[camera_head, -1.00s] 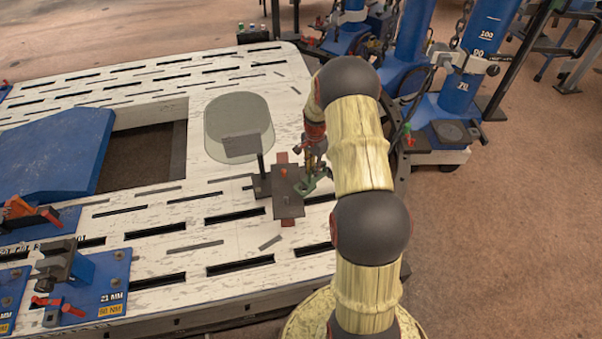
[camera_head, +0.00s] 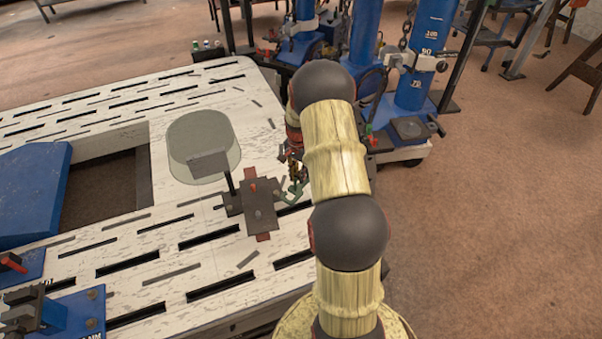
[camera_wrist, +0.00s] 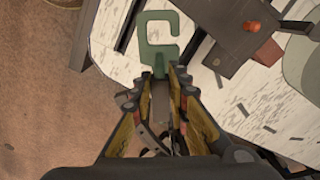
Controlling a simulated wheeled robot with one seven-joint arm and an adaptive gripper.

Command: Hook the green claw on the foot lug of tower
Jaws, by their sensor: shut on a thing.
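My gripper (camera_wrist: 161,78) is shut on the stem of the green claw (camera_wrist: 147,55), a flat hook with a C-shaped end, seen in full in the wrist view. In the head view the claw (camera_head: 294,192) hangs low by the bench's right side, just right of a dark fixture; my arm partly hides the gripper (camera_head: 293,172). Blue towers with numbers and chains stand at the back right; the nearest tower (camera_head: 423,45) has a blue foot with a dark pad (camera_head: 410,128). I cannot make out which part is the foot lug.
The slotted white bench (camera_head: 150,212) fills the left, with a dark fixture plate (camera_head: 260,208) and a translucent rounded zone (camera_head: 203,140) on it. A red clamp and a chain hang on the towers. Brown floor (camera_head: 490,220) is open at the right.

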